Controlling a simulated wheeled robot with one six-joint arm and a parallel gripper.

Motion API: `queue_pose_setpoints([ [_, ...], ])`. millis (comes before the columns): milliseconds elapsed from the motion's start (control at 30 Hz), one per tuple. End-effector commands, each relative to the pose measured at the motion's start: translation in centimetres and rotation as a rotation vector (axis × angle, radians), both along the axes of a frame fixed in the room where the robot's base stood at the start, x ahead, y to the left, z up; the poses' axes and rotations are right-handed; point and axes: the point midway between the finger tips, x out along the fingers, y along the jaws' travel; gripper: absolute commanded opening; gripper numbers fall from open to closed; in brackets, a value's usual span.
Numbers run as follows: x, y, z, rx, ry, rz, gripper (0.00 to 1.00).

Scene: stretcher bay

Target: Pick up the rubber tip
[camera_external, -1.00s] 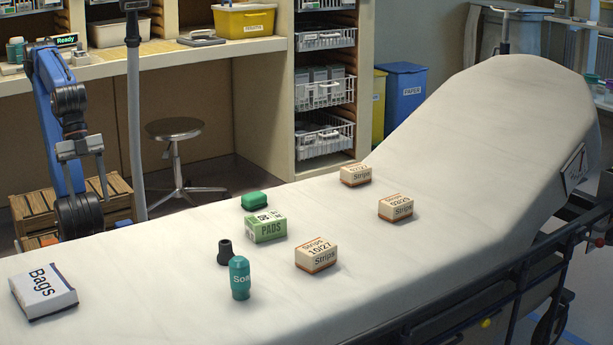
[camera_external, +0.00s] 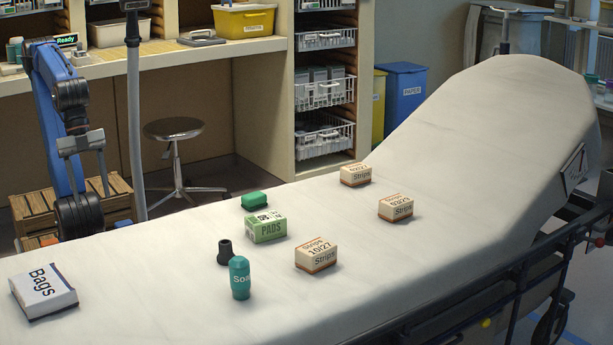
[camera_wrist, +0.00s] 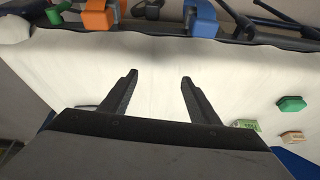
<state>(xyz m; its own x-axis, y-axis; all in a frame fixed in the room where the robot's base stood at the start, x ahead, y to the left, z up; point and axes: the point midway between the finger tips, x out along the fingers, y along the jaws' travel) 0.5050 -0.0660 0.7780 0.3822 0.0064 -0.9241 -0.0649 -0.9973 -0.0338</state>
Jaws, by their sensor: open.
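The rubber tip (camera_external: 224,252) is a small black, flared piece standing on the white stretcher sheet, just behind the teal soap bottle (camera_external: 240,278). My gripper (camera_external: 86,172) hangs beyond the far edge of the stretcher at the left, well away from the tip. In the wrist view my gripper (camera_wrist: 158,76) has its two dark fingers spread, with only bare sheet between them. The rubber tip does not show in the wrist view.
A green pads box (camera_external: 267,227) and a green case (camera_external: 254,200) stand behind the tip. A strips box (camera_external: 316,253) is to its right, with two more farther back. A bags box (camera_external: 43,291) lies at left. The sheet between bags and tip is clear.

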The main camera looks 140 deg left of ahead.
Motion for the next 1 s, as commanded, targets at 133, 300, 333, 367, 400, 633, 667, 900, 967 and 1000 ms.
queue_pose_setpoints([
  [133,3.4,0.9,2.9,0.059,0.043,-0.121,0.56],
  [300,7.5,2.3,6.0,0.127,0.097,-0.289,0.56],
  [333,8.3,2.6,6.4,0.138,0.107,-0.318,0.56],
  [367,9.0,2.9,6.9,0.147,0.117,-0.347,0.56],
  [400,10.1,3.3,7.5,0.161,0.129,-0.388,0.56],
  [633,16.0,5.9,10.3,0.221,0.200,-0.620,0.56],
  [667,16.9,6.3,10.6,0.227,0.208,-0.650,0.56],
  [900,23.1,9.9,12.3,0.264,0.273,-0.901,0.56],
  [967,24.7,10.9,12.6,0.270,0.287,-0.963,0.56],
  [1000,25.7,11.6,12.7,0.273,0.296,-1.005,0.56],
])
